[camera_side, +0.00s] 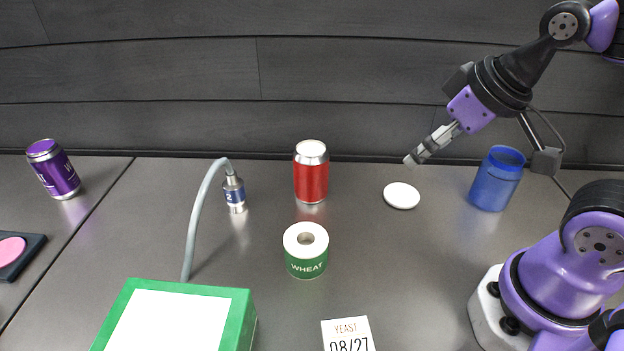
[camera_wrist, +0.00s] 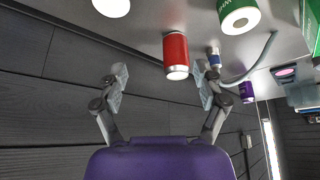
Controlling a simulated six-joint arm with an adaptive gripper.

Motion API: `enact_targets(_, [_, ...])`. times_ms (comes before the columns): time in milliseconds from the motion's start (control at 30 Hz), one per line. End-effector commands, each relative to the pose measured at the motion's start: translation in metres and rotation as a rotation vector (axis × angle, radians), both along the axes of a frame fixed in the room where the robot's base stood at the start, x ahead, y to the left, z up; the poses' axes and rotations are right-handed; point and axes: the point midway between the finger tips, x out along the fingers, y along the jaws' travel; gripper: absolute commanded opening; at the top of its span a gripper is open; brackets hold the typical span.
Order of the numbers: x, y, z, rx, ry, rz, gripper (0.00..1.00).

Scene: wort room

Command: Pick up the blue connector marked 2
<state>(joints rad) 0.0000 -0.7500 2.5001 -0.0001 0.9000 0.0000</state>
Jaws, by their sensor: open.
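The blue connector (camera_side: 234,191) hangs at the end of a grey cable, left of the red can, with a silver metal end pointing down and a pale mark on its blue band. It also shows in the wrist view (camera_wrist: 214,58), small, just right of the red can and close to the right finger in the picture. My gripper (camera_side: 411,161) is up at the right in the side view, above and left of the blue jar, well away from the connector. In the wrist view its two fingers (camera_wrist: 160,80) are spread wide with nothing between them that they hold.
A red can (camera_side: 311,178), a green WHEAT roll (camera_side: 306,262) and a white disc (camera_side: 401,196) lie between my gripper and the connector. The cable (camera_side: 196,215) rises behind a green box (camera_side: 246,318). A blue jar (camera_side: 497,180) and purple can (camera_side: 55,172) stand farther out.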

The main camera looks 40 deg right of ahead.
Motion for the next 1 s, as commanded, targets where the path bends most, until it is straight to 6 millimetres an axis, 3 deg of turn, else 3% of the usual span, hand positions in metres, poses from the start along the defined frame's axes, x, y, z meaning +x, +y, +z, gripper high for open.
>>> enact_targets(233, [0.002,0.001,0.002,0.000,0.001,0.001,0.80])
enact_targets(367, [0.023,0.006,0.012,0.002,0.014,0.013,0.80])
enact_targets(500, [0.074,0.026,0.025,0.005,0.039,0.039,0.80])
enact_targets(633, [0.130,0.058,0.023,0.005,0.062,0.065,0.80])
enact_targets(800, [0.191,0.108,-0.002,0.001,0.085,0.092,0.80])
enact_targets(1000, [0.224,0.150,-0.035,-0.005,0.098,0.109,0.80])
